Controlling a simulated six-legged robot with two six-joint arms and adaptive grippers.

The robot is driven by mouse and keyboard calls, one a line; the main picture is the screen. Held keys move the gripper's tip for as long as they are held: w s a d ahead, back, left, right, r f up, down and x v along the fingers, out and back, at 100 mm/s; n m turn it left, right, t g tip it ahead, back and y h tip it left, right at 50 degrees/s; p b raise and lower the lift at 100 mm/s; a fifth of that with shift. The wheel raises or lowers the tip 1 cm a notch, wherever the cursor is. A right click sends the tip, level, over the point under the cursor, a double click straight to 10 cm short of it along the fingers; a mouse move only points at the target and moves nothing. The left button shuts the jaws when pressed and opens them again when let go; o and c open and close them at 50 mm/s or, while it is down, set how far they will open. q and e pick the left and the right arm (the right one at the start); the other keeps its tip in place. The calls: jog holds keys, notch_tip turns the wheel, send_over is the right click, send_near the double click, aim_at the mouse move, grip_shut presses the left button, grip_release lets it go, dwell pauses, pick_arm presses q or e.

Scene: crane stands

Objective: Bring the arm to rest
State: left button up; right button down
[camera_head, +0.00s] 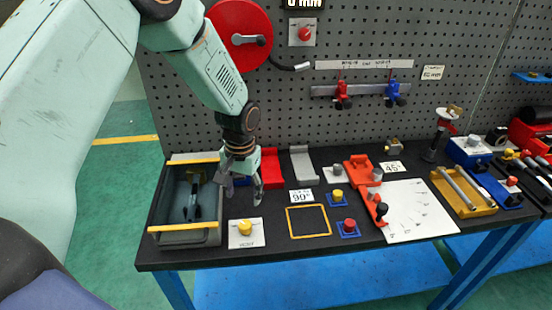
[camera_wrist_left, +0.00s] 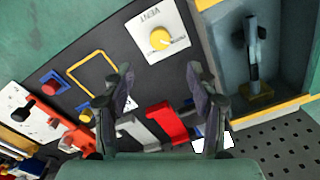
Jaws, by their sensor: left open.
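My left arm comes in from the left in the head view. Its left gripper (camera_head: 244,189) is open and empty, hanging above the bench between the grey bin and the yellow square outline. In the left wrist view the gripper (camera_wrist_left: 163,105) shows two dark fingers spread apart, with nothing between them but the bench below. The VENT panel (camera_head: 246,233) with a yellow knob lies just below the gripper in the head view. It also shows in the left wrist view (camera_wrist_left: 163,22). My right gripper is not in either view.
A grey bin with yellow edges (camera_head: 186,237) holds a dark tool (camera_head: 193,200), left of the gripper. A red bracket (camera_head: 270,168) and a grey bracket (camera_head: 303,166) stand behind. A pegboard (camera_head: 290,115) with a red reel (camera_head: 240,22) rises at the back. A white sheet (camera_head: 418,212) lies right.

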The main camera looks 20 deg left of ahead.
pick_arm(q)
jog(key=s+d+f+h, duration=0.1)
jog(key=s+d+f, duration=0.3)
jog(key=s+f, duration=0.35)
jog(key=s+d+f, duration=0.3)
jog(key=s+f, duration=0.3)
jog(key=s, duration=1.9)
notch_tip(320, 180, down, 20)
jog(key=b, duration=1.9)
jog(key=shift+w+d+r+m+y, duration=0.2)
jog(key=shift+d+r+m+y, duration=0.1)
jog(key=shift+d, duration=0.15)
jog(key=shift+c, duration=0.3)
